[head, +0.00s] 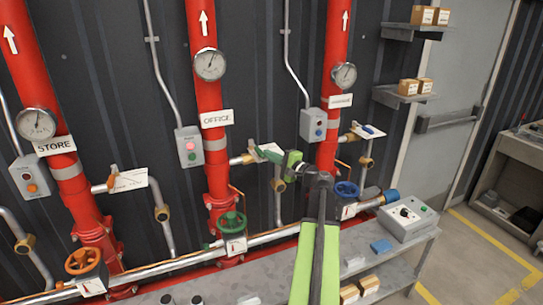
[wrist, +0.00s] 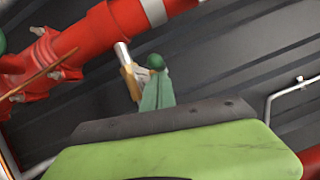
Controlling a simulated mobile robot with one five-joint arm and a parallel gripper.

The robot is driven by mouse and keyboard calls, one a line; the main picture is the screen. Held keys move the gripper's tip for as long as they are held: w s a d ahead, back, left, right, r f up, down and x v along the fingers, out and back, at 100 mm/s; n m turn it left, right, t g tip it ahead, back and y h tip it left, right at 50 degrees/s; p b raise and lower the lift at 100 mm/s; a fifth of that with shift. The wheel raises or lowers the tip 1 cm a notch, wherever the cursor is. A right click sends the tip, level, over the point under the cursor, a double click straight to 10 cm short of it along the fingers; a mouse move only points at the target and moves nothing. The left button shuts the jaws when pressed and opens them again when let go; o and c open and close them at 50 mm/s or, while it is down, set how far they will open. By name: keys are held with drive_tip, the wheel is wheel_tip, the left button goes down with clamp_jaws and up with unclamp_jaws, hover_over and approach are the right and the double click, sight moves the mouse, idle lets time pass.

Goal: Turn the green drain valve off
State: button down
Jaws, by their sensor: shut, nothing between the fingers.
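The green drain valve's lever (head: 268,154) sits on a short branch pipe to the right of the middle red riser, the one with the OFFICE sign (head: 216,118). My gripper (head: 286,164) is at the right end of this lever, shut and empty. I cannot tell whether they touch. In the wrist view the green lever (wrist: 157,92) rises from behind the dark edge of my gripper (wrist: 160,118), with a round green knob at its top. The lower end of the lever is hidden by my gripper.
A green handwheel (head: 232,222) is low on the OFFICE riser. An orange handwheel (head: 82,261) and a blue handwheel (head: 347,190) flank it. A control box (head: 408,217) stands on the grey bench. Open floor (head: 470,262) lies at right.

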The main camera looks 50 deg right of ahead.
drive_tip(key=shift+w+a, duration=0.15)
drive_tip(key=shift+a, duration=0.2)
drive_tip(key=s+d+f+b, duration=0.1)
drive_tip(key=s+d, duration=0.1)
drive_tip(key=s, duration=1)
drive_tip(key=shift+f, duration=0.15)
drive_tip(key=shift+w, duration=0.1)
